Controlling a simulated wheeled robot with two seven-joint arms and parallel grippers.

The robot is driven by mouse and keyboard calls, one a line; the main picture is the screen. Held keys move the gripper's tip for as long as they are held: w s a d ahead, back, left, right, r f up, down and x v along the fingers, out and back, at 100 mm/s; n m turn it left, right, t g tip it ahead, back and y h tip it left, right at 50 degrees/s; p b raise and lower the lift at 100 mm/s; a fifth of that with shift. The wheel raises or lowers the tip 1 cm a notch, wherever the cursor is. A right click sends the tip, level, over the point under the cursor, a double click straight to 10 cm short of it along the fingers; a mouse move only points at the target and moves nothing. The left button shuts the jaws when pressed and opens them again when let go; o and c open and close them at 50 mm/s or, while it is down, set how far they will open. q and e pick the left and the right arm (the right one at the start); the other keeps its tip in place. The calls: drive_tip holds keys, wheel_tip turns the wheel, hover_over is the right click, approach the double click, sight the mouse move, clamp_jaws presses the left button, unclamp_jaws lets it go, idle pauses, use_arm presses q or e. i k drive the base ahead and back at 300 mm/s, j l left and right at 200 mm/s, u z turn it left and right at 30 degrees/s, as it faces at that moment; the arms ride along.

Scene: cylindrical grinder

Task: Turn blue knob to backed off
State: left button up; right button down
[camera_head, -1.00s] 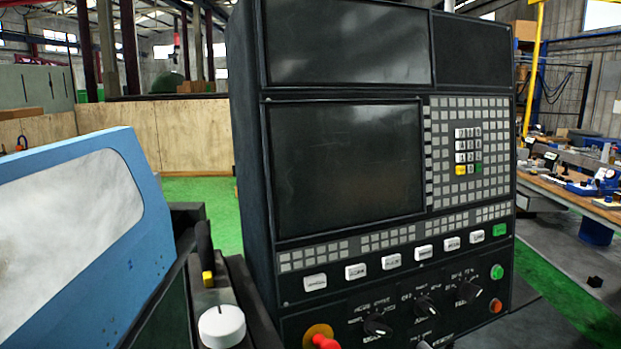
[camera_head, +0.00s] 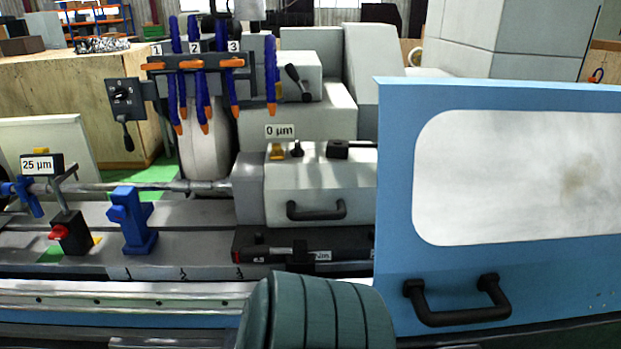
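A blue bracket-like stand (camera_head: 133,222) stands upright on the machine bed, left of the middle. A blue part with a rounded end (camera_head: 22,192) shows at the left edge, by the long horizontal shaft and a gauge display (camera_head: 41,164) reading 25 µm. Either may carry the blue knob; I cannot tell which part is the knob or how it is set. Neither of my grippers is in view.
A blue door (camera_head: 540,280) with a window and a dark handle (camera_head: 458,305) fills the right. Blue hoses with orange nozzles (camera_head: 204,128) hang above the bed. A dark green ribbed shape at the bottom middle covers part of the front; I cannot tell what it is.

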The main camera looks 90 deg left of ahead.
sight(116, 215)
drive_tip(key=u, duration=3.85)
drive_tip(key=l+z, duration=0.1)
